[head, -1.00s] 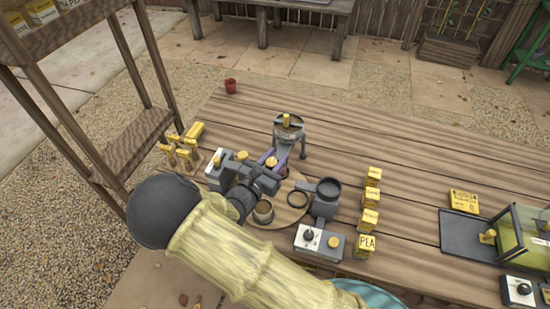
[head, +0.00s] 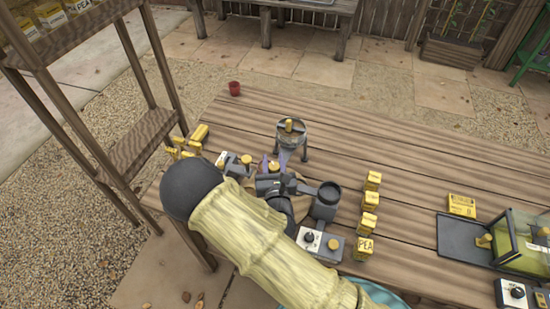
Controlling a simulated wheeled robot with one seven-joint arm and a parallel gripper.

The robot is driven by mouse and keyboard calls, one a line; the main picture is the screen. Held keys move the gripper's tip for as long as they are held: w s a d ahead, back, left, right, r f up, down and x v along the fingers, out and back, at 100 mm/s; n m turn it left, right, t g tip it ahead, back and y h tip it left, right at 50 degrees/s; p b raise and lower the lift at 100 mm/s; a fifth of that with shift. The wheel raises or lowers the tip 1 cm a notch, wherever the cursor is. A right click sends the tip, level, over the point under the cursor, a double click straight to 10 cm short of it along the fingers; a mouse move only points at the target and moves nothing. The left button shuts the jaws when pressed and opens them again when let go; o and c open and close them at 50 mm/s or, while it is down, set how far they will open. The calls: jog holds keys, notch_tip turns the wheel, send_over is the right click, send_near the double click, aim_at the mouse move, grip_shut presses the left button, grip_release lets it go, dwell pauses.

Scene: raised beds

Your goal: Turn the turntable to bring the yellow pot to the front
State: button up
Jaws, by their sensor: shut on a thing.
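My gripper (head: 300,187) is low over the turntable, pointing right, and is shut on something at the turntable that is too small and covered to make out. The turntable (head: 301,208) is a round wooden disc, and only a small part of its right side shows. My forearm and wrist cover the rest. I cannot make out the yellow pot; what stands on the disc is mostly hidden. A purple piece (head: 264,164) and a yellow knob (head: 274,166) show just behind the gripper.
A dark cup on a grey stand (head: 325,203) is close right of the gripper. A grey control box (head: 319,243) is in front of it. A metal tripod pot (head: 291,138) stands behind. Yellow seed boxes (head: 369,201) line up at right.

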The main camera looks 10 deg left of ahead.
jog(key=n+g+y+p, duration=0.2)
jog(key=y+p, duration=0.1)
jog(key=p, duration=0.1)
jog(key=n+g+y+p, duration=0.2)
jog(key=p, duration=0.3)
jog(key=a+n+g+y+p, duration=0.1)
jog(key=n+g+y+p, duration=0.1)
jog(key=y+p, duration=0.1)
jog(key=shift+s+r+n+y+p, duration=0.3)
jog(key=shift+s+n+p, duration=0.1)
jog(key=shift+p, duration=0.3)
jog(key=shift+f+n+g+y+p, duration=0.15)
jog(key=shift+n+g+y+p, duration=0.15)
jog(key=shift+g+p, duration=0.2)
jog(key=o, duration=1)
jog(key=shift+f, duration=0.1)
jog(key=shift+c, duration=0.2)
